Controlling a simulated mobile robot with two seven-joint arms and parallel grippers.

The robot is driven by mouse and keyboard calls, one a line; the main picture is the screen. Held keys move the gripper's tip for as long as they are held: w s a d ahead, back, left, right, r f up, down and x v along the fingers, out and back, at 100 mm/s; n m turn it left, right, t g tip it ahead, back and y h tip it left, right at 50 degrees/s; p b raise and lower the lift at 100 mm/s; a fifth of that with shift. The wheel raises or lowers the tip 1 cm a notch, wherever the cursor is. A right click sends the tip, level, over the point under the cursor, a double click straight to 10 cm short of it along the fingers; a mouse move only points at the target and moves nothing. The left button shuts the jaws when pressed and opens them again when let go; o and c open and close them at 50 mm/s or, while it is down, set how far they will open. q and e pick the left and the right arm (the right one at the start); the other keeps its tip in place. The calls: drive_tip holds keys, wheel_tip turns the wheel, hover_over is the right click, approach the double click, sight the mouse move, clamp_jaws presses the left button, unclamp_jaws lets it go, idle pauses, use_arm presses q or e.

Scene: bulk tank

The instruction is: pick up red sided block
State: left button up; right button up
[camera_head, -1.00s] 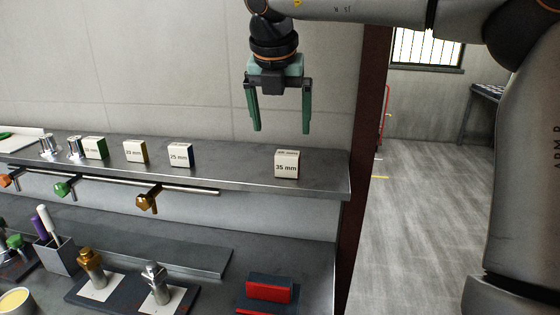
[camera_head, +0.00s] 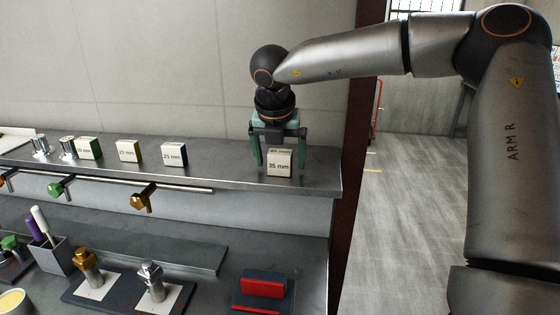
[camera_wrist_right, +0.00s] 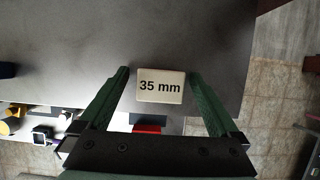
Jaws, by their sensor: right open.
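A white block marked 35 mm (camera_head: 279,167) stands upright near the right end of the metal shelf (camera_head: 225,176). Its sides are not clearly seen, so I cannot tell whether they are red. My right gripper (camera_head: 281,160) is open and points down, with one green finger on each side of this block. In the right wrist view the 35 mm block (camera_wrist_right: 160,88) lies between the open fingers of the gripper (camera_wrist_right: 160,75), with a gap at both sides. My left gripper is not in view.
Blocks with blue (camera_head: 174,155), yellow (camera_head: 129,151) and green (camera_head: 90,148) sides stand farther left on the shelf. Valve-like knobs (camera_head: 141,199) hang below it. A red and dark holder (camera_head: 262,287) sits on the lower bench. The shelf beside the 35 mm block is clear.

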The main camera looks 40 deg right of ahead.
drive_tip(key=shift+c, duration=0.4)
drive_tip(key=c, duration=1.4)
drive_tip(key=shift+r, duration=0.15)
drive_tip(key=shift+r, duration=0.6)
drive_tip(key=s+a+r+p, duration=0.1)
drive_tip(key=s+a+r, duration=0.1)
drive_tip(key=a+r, duration=0.9)
drive_tip(key=a, duration=0.2)
drive_tip(key=shift+a+r, duration=0.3)
